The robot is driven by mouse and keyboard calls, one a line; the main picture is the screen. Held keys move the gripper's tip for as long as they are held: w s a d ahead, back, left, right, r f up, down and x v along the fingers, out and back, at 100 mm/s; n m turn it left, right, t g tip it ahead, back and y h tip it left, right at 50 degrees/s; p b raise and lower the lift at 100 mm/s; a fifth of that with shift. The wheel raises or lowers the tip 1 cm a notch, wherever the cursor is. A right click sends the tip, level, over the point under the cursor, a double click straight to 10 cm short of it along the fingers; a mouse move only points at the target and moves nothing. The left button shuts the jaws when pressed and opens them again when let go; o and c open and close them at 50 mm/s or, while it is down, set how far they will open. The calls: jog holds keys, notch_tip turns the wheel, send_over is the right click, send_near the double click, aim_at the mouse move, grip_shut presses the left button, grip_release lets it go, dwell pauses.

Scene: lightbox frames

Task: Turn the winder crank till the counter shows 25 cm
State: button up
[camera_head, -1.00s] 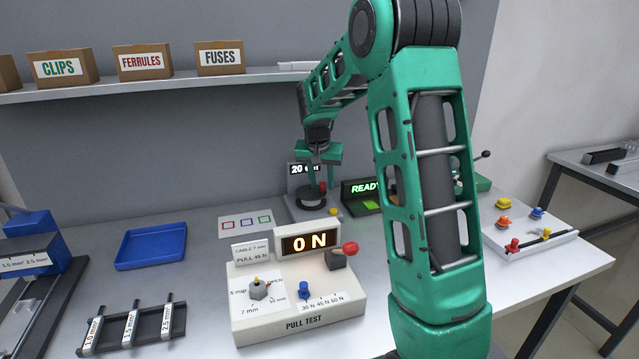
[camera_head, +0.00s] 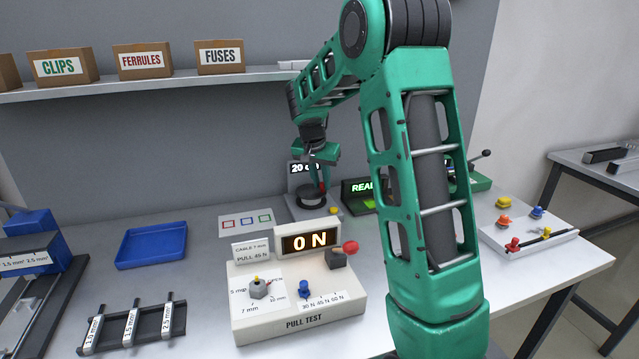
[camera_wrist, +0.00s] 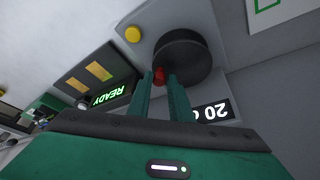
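The winder (camera_head: 306,203) stands at the back of the bench, with a dark round drum that also shows in the wrist view (camera_wrist: 186,57). Its crank knob is red (camera_head: 322,187). The counter (camera_head: 300,169) behind it reads 20, its unit partly hidden by my gripper; in the wrist view the counter (camera_wrist: 214,110) appears upside down. My gripper (camera_head: 318,182) points down at the crank. In the wrist view its two fingers lie close on both sides of the red knob (camera_wrist: 159,75) and appear shut on it.
A yellow button (camera_head: 334,210) sits beside the drum. A READY display (camera_head: 362,187) stands right of the winder. The pull tester (camera_head: 300,310), reading 0 N, is in front. A blue tray (camera_head: 152,246) lies left, and a card with coloured squares (camera_head: 245,221) lies near the winder.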

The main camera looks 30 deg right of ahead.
jog(key=shift+o, duration=1.2)
jog(key=v, duration=1)
jog(key=shift+a+r, duration=0.15)
jog(key=shift+r, duration=0.15)
jog(key=shift+s, duration=0.15)
jog(key=s+f+n+g+y, duration=0.1)
jog(key=s+f+n, duration=0.1)
jog(key=s, duration=1.8)
jog(key=s+a+f+n+y, duration=0.1)
jog(key=s+a+f, duration=0.2)
jog(key=s, duration=0.7)
jog(key=s+a+f+n+g+y, duration=0.1)
jog(key=s+a+f, duration=0.2)
jog(key=s, duration=0.7)
jog(key=shift+a+f+n+y, duration=0.25)
jog(key=shift+f+n+y, duration=0.15)
jog(key=shift+f, duration=0.05)
jog(key=shift+s, duration=0.15)
